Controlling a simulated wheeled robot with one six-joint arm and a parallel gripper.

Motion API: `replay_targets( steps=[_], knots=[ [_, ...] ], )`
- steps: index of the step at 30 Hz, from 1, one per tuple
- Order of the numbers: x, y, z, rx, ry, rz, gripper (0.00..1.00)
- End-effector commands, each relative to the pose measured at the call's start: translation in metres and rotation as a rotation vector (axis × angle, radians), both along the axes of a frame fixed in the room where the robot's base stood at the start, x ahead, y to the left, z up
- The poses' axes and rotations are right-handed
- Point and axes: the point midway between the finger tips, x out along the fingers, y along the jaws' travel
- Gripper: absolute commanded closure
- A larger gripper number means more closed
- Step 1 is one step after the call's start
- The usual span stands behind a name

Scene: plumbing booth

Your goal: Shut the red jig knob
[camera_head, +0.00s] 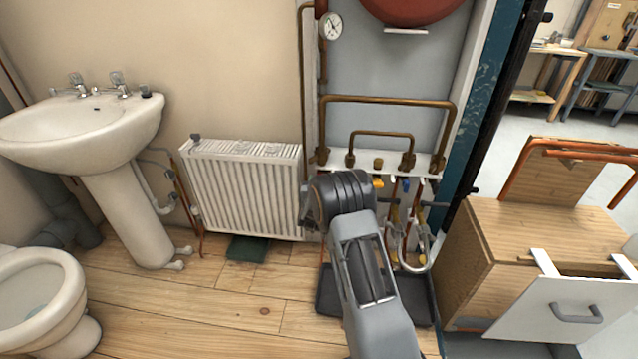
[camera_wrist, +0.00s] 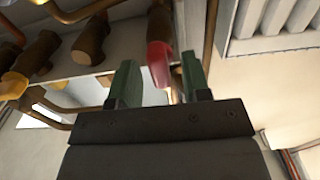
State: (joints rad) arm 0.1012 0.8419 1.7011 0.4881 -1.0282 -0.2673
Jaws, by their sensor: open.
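The red knob (camera_wrist: 160,62) shows in the wrist view, hanging below a brown pipe fitting, just beyond and between my fingertips. My gripper (camera_wrist: 158,82) is open, with one green-padded finger on each side of the knob's lower end. I cannot tell whether either finger touches it. In the head view my arm stands in front of the pipe jig (camera_head: 437,166) and hides the red knob and my fingertips.
A yellow knob (camera_wrist: 14,86) and several brown fittings (camera_wrist: 92,46) are left of the gripper in the wrist view. The white radiator (camera_head: 245,188) stands close left of the jig. A wooden cabinet (camera_head: 470,262) stands right.

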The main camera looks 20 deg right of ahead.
Motion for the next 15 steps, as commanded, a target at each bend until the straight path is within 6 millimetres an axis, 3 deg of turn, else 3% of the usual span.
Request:
replay_targets(
  steps=[10,15],
  knots=[
    [0.0018,-0.001,0.0001,0.0,0.0,0.0,0.57],
    [0.0017,-0.001,0.0002,0.0,0.0,0.0,0.74]
  ],
)
